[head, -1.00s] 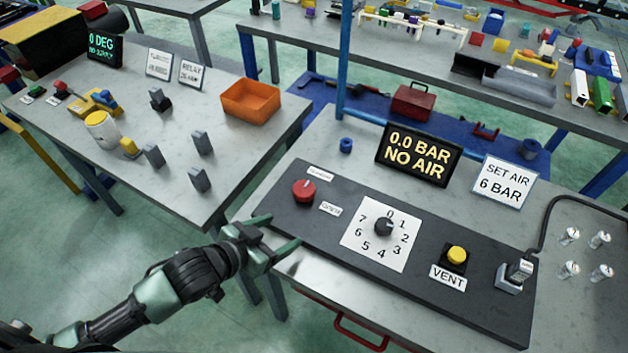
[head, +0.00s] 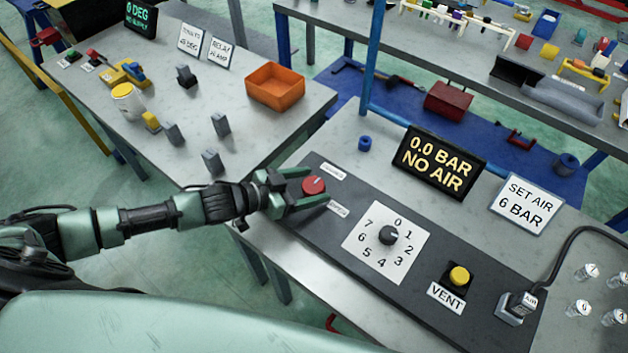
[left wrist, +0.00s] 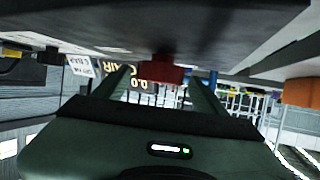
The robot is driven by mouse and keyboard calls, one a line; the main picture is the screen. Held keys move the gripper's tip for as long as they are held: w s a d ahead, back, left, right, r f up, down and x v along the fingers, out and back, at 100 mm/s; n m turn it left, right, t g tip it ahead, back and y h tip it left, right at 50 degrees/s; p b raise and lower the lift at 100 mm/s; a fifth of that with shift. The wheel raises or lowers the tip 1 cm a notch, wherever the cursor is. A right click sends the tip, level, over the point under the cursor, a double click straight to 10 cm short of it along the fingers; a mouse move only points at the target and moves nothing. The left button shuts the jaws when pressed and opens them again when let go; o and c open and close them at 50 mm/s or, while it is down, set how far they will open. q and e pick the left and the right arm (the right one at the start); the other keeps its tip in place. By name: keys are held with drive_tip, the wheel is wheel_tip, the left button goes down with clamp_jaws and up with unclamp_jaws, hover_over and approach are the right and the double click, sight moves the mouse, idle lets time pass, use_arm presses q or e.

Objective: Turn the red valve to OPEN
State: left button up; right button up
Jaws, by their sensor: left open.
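The red valve (head: 313,186) is a round knob on the left end of the dark panel (head: 345,278). One small label (head: 333,171) lies above it and another (head: 338,208) below it; their print is too small to read surely. My left gripper (head: 308,186) is open, with its two fingers reaching in from the left on either side of the knob. In the left wrist view the red valve (left wrist: 165,70) shows between the open fingers, and the picture is upside down. I cannot tell whether the fingers touch it. My right gripper is not in view.
On the panel are a numbered dial (head: 388,236), a yellow VENT button (head: 459,276) and an air plug (head: 517,306). A display (head: 439,162) reads "0.0 BAR NO AIR". A sign (head: 521,204) reads "SET AIR 6 BAR". An orange bin (head: 275,87) stands on the left table.

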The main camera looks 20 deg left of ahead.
use_arm(q)
drive_tip(key=shift+w+d+f, duration=0.1)
drive_tip(key=shift+w+d, duration=0.25)
drive_tip(key=shift+f, duration=0.1)
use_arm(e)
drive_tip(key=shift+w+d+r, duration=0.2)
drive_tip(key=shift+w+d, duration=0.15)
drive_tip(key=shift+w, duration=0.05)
use_arm(q)
drive_tip(key=c, duration=1.4)
drive_tip(key=shift+o, duration=0.2)
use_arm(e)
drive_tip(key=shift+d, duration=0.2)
